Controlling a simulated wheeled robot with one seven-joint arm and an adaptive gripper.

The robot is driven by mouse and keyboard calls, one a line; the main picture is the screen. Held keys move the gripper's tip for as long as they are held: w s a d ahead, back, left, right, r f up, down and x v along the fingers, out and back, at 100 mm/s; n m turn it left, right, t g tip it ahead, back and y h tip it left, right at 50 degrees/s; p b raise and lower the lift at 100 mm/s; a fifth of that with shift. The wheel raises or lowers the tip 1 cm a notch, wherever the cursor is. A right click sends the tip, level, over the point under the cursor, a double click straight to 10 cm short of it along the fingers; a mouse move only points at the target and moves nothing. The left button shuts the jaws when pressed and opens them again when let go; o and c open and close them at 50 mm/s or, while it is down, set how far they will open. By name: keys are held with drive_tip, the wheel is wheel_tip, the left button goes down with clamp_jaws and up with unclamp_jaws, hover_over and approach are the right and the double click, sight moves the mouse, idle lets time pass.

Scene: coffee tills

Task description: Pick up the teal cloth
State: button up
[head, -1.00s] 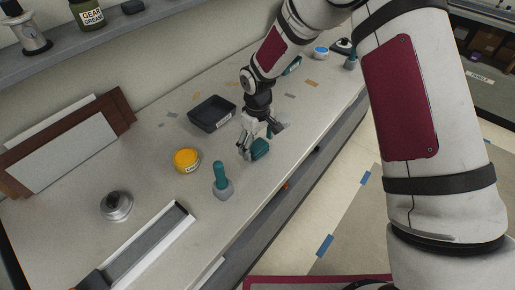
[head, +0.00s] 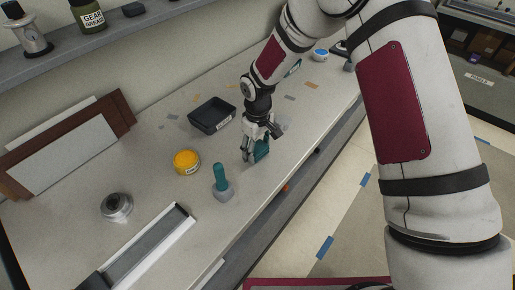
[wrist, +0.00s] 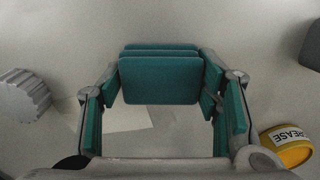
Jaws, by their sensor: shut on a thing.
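The teal cloth (head: 263,148) is a folded, layered teal pad at my gripper on the workbench. In the wrist view the cloth (wrist: 160,82) shows as stacked flat layers between my two fingers, which carry teal pads of their own. My gripper (head: 254,154) points down close to the bench top and is shut on the cloth. The fingers partly hide the cloth in the head view. I cannot tell whether its lower edge still touches the bench.
A teal-handled tool with a grey base (head: 222,184) and a yellow grease jar (head: 186,162) stand left of my gripper. A black tray (head: 212,115) lies behind it. A metal channel (head: 150,250) lies at the front left. The bench edge is close on the right.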

sight(257, 149)
drive_tip(key=shift+r, duration=0.55)
drive_tip(key=shift+s+r+b, duration=0.25)
drive_tip(key=shift+r, duration=0.35)
drive_tip(key=shift+s+r+b, duration=0.2)
drive_tip(key=shift+r, duration=0.4)
drive_tip(key=s, duration=0.5)
drive_tip(key=s+a+r, duration=0.1)
drive_tip(key=s, duration=0.9)
drive_tip(key=shift+a+r+b, duration=0.2)
drive_tip(key=shift+a+b, duration=0.05)
drive_tip(key=shift+b, duration=0.15)
